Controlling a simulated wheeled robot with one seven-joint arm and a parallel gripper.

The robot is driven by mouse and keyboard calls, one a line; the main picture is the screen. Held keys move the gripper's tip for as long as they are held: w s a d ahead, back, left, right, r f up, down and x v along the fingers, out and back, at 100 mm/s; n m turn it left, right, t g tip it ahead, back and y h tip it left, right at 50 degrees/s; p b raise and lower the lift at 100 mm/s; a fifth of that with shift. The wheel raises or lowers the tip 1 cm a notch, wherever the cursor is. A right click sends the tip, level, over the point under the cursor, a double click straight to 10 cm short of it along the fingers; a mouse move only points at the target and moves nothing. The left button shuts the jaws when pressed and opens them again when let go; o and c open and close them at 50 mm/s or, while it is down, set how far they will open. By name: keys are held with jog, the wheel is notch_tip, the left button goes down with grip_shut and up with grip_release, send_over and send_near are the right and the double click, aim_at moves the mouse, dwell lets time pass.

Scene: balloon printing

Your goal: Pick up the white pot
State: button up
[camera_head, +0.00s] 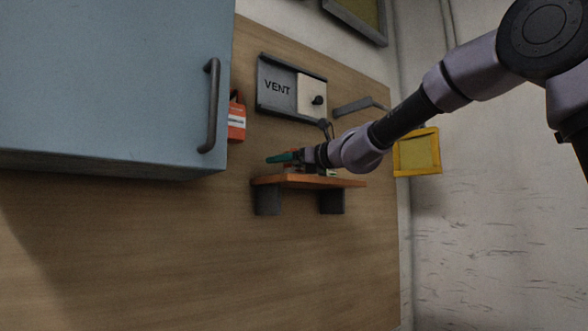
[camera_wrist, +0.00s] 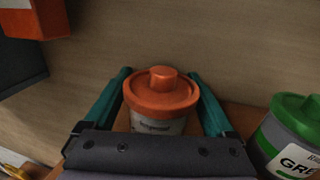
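A pot with an orange lid and a whitish body (camera_wrist: 158,125) stands upright in the middle of the wrist view, on an orange-brown wooden shelf (camera_wrist: 240,117). My gripper (camera_wrist: 161,78) is open, with one green finger on each side of this pot. Narrow gaps show between the fingers and the pot's body. The palm hides the pot's lower part. In the head view, my gripper (camera_head: 282,158) is just above the small wall shelf (camera_head: 318,182) and hides most of what stands there.
A pot with a green lid and grey body, labelled "GRE" (camera_wrist: 292,145), stands close on the right. An orange box (camera_wrist: 35,18) is at the upper left of the wrist view. A blue cabinet (camera_head: 110,80) and a "VENT" panel (camera_head: 277,88) are on the wall near the shelf.

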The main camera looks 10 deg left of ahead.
grip_shut()
jog(key=shift+r, duration=0.1)
